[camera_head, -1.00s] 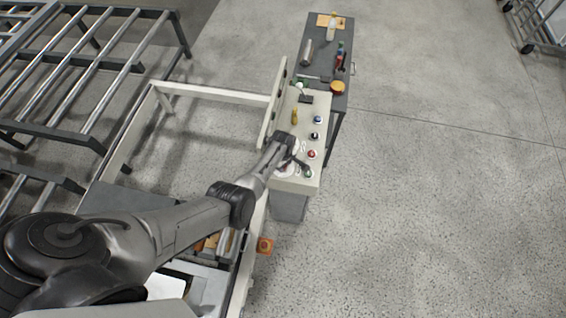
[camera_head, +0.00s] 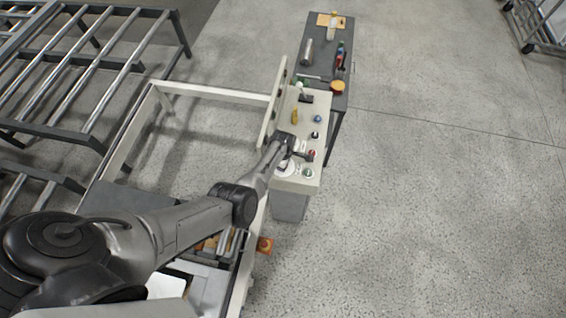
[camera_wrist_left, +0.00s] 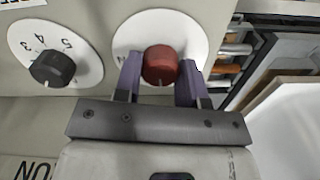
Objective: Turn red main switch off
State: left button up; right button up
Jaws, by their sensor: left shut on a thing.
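The red main switch is a red round knob (camera_wrist_left: 161,62) on a white round plate (camera_wrist_left: 196,32), in the upper middle of the left wrist view. My left gripper (camera_wrist_left: 159,76) is shut on this knob, one dark purple finger on each side. In the head view my left gripper (camera_head: 297,152) is over the near end of the pale control panel (camera_head: 301,185). A white round plate (camera_head: 286,171) shows partly there, and the gripper hides the knob. My right gripper is not in view.
A black numbered knob (camera_wrist_left: 54,68) sits left of the red one. A grey table (camera_head: 327,60) with bottles and tools stands behind.

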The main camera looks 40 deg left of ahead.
pick_arm(q)
jog(key=o, duration=0.9)
jog(key=shift+r, duration=0.5)
notch_tip(320, 180, up, 13)
jog(key=shift+f+p, duration=0.1)
jog(key=shift+p, duration=0.9)
